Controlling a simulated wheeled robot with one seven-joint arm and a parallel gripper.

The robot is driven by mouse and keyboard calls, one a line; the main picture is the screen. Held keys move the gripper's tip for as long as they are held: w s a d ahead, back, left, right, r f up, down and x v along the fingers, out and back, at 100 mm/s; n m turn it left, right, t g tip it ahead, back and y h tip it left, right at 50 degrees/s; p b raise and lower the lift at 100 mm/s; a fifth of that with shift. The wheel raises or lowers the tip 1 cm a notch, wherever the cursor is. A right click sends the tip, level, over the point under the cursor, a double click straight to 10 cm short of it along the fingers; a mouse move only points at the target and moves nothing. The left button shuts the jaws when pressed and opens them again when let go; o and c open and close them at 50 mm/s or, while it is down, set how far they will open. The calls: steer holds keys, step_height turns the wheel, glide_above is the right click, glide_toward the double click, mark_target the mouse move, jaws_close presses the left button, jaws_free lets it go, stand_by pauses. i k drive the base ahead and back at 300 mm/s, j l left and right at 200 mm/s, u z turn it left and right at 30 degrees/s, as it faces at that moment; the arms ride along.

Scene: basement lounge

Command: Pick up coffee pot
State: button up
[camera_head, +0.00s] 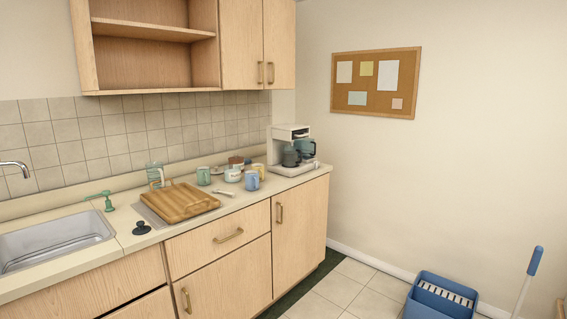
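A white coffee maker (286,132) stands at the right end of the counter. At it is a bluish, see-through pot (304,147) with a dark handle on its right side. A dark grey rounded piece (291,158) sits just left of and below this pot; I cannot tell whether it is a second pot or part of the machine. My gripper is not in view.
The counter (90,265) also holds a wooden cutting board (178,202), a blue mug (252,181), a green mug (203,176) and several small items. A sink (55,240) is at left. A blue bucket (440,300) stands on the floor at right.

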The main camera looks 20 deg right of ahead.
mark_target(289, 151)
steer(key=i+l, duration=0.3)
steer(key=i, duration=0.25)
steer(key=i+l+z, duration=0.15)
steer(key=i+l, duration=0.15)
steer(key=i, duration=0.3)
steer(key=i+l, duration=0.25)
steer(key=i, duration=0.3)
steer(key=i+l+z, duration=0.15)
steer(key=i, duration=0.45)
steer(key=i+l, duration=0.25)
steer(key=i, duration=0.35)
steer(key=i+l+z, duration=0.15)
steer(key=i, duration=0.45)
